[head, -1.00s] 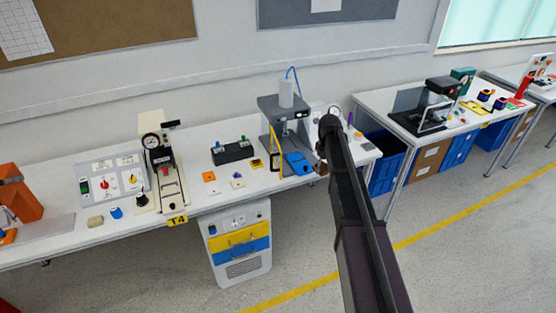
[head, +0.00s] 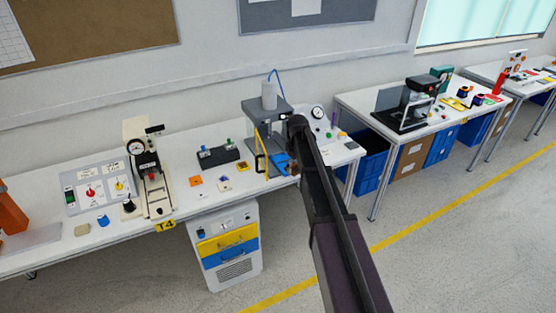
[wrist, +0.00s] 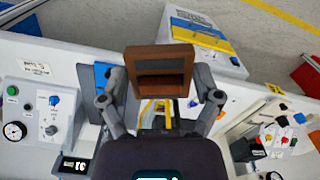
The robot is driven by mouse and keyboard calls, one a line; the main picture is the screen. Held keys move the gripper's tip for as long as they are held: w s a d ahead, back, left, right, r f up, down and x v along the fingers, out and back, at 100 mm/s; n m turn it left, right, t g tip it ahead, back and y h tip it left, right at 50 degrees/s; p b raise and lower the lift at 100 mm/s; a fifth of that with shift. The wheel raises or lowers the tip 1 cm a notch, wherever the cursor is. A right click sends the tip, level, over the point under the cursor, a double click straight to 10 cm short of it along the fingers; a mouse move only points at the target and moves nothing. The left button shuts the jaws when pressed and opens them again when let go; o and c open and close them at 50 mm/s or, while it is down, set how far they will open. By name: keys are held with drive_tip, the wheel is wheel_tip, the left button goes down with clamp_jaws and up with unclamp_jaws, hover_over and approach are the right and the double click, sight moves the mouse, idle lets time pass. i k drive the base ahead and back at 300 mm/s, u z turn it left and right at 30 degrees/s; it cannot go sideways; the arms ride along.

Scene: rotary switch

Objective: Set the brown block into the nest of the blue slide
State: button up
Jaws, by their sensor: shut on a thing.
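The brown block (wrist: 160,72) is held between the fingertips of my gripper (wrist: 161,80) in the wrist view, above the bench. It has a dark recess in the face turned to the camera. In the wrist view a blue plate, apparently the slide (wrist: 103,74), shows left of the block, partly behind a finger. Its nest is not visible. The block is apart from it.
The grey press (head: 262,112) with a yellow-edged frame stands by the slide. Left of it are a black box (head: 218,154) and small coloured parts. A gauge box (head: 318,120) stands to the right. A drawer cabinet (head: 226,245) is under the bench.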

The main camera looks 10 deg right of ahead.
sight(280, 159)
drive_tip(key=z, duration=0.05)
drive_tip(key=i, duration=1)
drive_tip(key=u, duration=0.05)
